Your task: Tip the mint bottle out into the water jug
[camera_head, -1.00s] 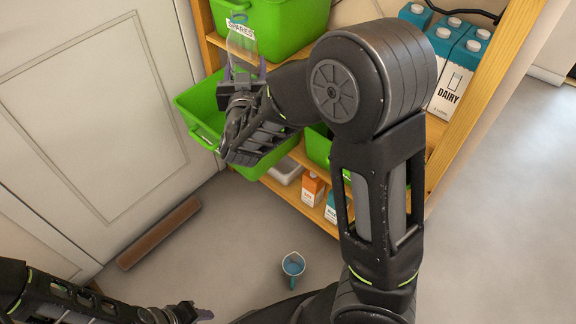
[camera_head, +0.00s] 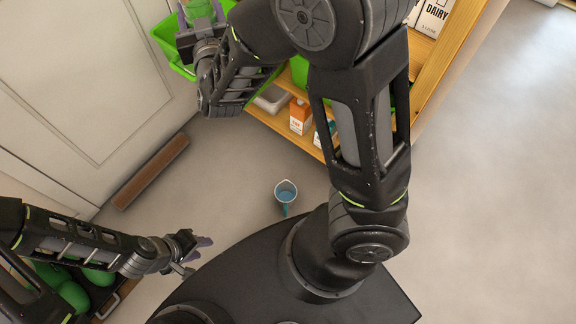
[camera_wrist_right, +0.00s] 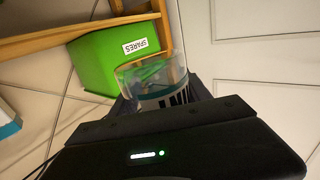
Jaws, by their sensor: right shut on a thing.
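My right gripper (camera_head: 204,30) is shut on the mint bottle (camera_wrist_right: 155,82), clear with a white label and dark letters partly showing in the right wrist view. In the head view the bottle is at the top edge, partly cut off, in front of a green bin. The water jug (camera_head: 286,190) stands upright on the grey floor, a small pale jug with blue water and a blue handle. The bottle is well up and left of it in the picture. My left gripper (camera_head: 192,250) looks open and empty, left of and below the jug in the picture.
A wooden shelf (camera_head: 440,60) holds green bins and cartons (camera_head: 299,116); a bin labelled SPARES (camera_wrist_right: 115,55) is behind the bottle. A brown bar (camera_head: 150,172) lies along the white wall. Green rounded things (camera_head: 70,290) are at lower left. Floor around the jug is clear.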

